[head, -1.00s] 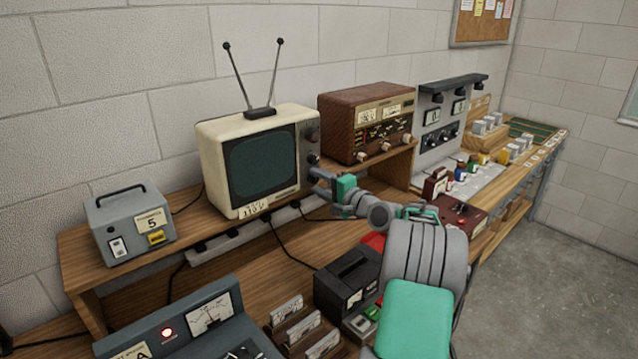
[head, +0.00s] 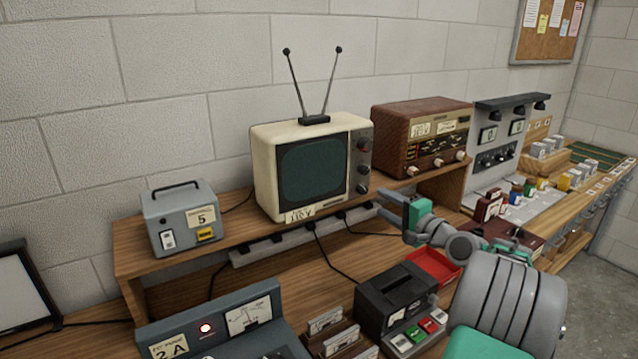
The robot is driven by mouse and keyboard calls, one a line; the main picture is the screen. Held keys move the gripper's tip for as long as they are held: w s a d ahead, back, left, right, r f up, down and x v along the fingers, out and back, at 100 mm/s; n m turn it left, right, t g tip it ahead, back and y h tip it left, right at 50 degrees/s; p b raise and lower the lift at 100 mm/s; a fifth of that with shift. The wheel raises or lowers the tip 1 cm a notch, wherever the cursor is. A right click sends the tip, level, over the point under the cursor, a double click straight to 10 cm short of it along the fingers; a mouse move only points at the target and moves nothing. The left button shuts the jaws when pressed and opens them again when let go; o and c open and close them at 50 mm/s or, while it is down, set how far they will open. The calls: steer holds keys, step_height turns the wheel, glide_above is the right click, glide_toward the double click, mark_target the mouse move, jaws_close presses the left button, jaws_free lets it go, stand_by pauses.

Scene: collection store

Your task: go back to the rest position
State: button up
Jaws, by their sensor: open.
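My gripper (head: 392,204) is at the right of the cream television (head: 260,172), in front of the shelf edge and below the brown radio (head: 390,140). Its jaws point left towards the television's lower right corner, with a gap visible to the set. The jaws are open and I see nothing between them. My arm reaches in from the lower right of the head view. It hides part of the bench behind it.
Below are a power strip (head: 290,246), a meter panel (head: 240,345), a black device (head: 392,298) and a red tray (head: 436,266). Floor (head: 600,270) shows at the right.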

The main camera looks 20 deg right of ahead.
steer(key=a+f+n+g, duration=0.3)
steer(key=a+n, duration=0.1)
steer(key=a, duration=0.7)
steer(key=a+f+n+g, duration=0.2)
steer(key=a+n+g, duration=0.2)
steer(key=a, duration=0.7)
steer(key=s+a+f+n+g, duration=0.2)
steer(key=s+a, duration=0.1)
steer(key=s, duration=0.5)
steer(key=s+a+f+n+g+h, duration=0.1)
steer(key=s+a+f+n+g, duration=0.1)
steer(key=s, duration=0.6)
steer(key=s+a+f+n+g+h, duration=0.1)
steer(key=s+a+f+n+g, duration=0.1)
steer(key=s+a+f+n, duration=0.2)
steer(key=s+a, duration=0.2)
steer(key=s, duration=0.2)
steer(key=shift+g, duration=0.3)
steer(key=shift+a+f, duration=0.1)
steer(key=shift+c, duration=0.5)
